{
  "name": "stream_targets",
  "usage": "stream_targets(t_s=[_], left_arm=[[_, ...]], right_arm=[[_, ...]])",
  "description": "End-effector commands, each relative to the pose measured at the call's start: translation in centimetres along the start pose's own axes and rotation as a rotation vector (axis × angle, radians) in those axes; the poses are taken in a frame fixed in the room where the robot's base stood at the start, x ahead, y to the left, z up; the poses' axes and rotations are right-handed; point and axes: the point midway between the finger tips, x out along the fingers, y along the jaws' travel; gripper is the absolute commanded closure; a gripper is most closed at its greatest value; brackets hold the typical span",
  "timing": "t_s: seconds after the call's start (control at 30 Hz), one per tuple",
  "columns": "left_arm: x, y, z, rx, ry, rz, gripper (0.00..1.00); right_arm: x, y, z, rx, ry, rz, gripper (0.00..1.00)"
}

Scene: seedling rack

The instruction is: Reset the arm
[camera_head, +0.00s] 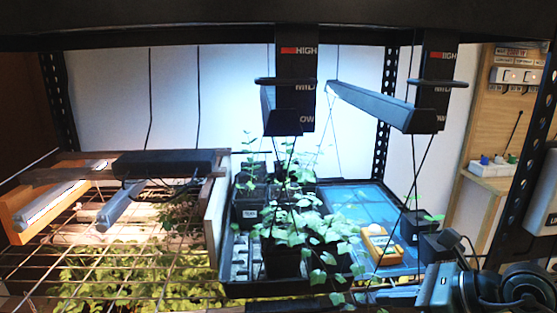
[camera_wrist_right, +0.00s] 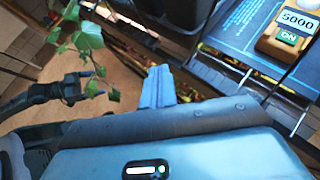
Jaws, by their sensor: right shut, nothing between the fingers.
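My right gripper (camera_head: 437,284) is at the lower right of the head view, in front of the rack, with its dark arm behind it to the right. In the right wrist view its blue-grey fingers (camera_wrist_right: 158,86) are together with nothing between them. They are over the area beside the rack's front edge, apart from the plants.
Potted seedlings (camera_head: 300,230) stand in a dark tray, leaves hanging over the front. A blue tray (camera_head: 350,200) holds a yellow meter (camera_head: 380,245), reading 5000 in the wrist view (camera_wrist_right: 287,30). Dark lamp bars (camera_head: 370,105) hang above. A wire shelf (camera_head: 100,260) is at left.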

Motion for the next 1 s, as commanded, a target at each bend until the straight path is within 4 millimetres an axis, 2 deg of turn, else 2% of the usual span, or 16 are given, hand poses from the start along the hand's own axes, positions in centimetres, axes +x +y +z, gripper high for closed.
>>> stream_targets(t_s=[0.03,0.13,0.23,0.3,0.37,0.47,0.5,0.6,0.63,0.67,0.7,0.8,0.9,1.0], left_arm=[[0.1,-0.3,-0.4,0.003,0.005,-0.006,0.19],[0.2,-0.9,-0.7,0.006,0.008,-0.018,0.19],[0.3,-1.0,-0.4,0.003,-0.002,-0.021,0.19],[0.2,-0.9,-0.1,-0.001,-0.011,-0.022,0.19],[0.2,-0.9,0.0,-0.003,-0.017,-0.022,0.19],[0.1,-0.9,0.2,-0.005,-0.023,-0.024,0.19],[0.0,-0.9,0.3,-0.006,-0.027,-0.025,0.19],[-0.1,-0.9,0.7,-0.009,-0.039,-0.027,0.19],[-0.1,-0.9,0.9,-0.010,-0.043,-0.028,0.19],[-0.1,-0.9,1.1,-0.011,-0.047,-0.028,0.19],[-0.1,-0.9,1.3,-0.011,-0.052,-0.029,0.19],[-0.2,-1.0,1.4,-0.012,-0.056,-0.031,0.19],[-0.1,-1.1,1.3,-0.013,-0.055,-0.032,0.19],[-0.1,-1.1,1.3,-0.014,-0.053,-0.033,0.19]], right_arm=[[1.5,2.5,0.1,0.154,-0.099,0.103,1.00],[3.0,5.8,1.3,0.527,-0.319,0.277,1.00],[3.5,6.6,1.6,0.986,-0.533,0.398,1.00],[3.8,5.9,0.4,1.336,-0.667,0.439,1.00],[4.3,5.1,-1.9,1.650,-0.766,0.442,1.00],[5.6,4.6,-8.0,2.188,-0.896,0.383,1.00],[6.3,5.1,-10.9,2.396,-0.931,0.340,1.00],[7.7,7.3,-16.9,2.802,-0.972,0.217,1.00],[8.0,8.2,-18.3,2.899,-0.976,0.181,1.00],[8.3,9.0,-19.6,-2.981,0.974,-0.145,1.00],[8.6,10.1,-21.0,-2.904,0.917,-0.096,1.00],[9.1,12.3,-23.4,-2.769,0.816,-0.015,1.00],[9.3,13.4,-24.4,-2.706,0.770,0.018,1.00],[9.4,13.7,-24.6,-2.691,0.759,0.025,1.00]])
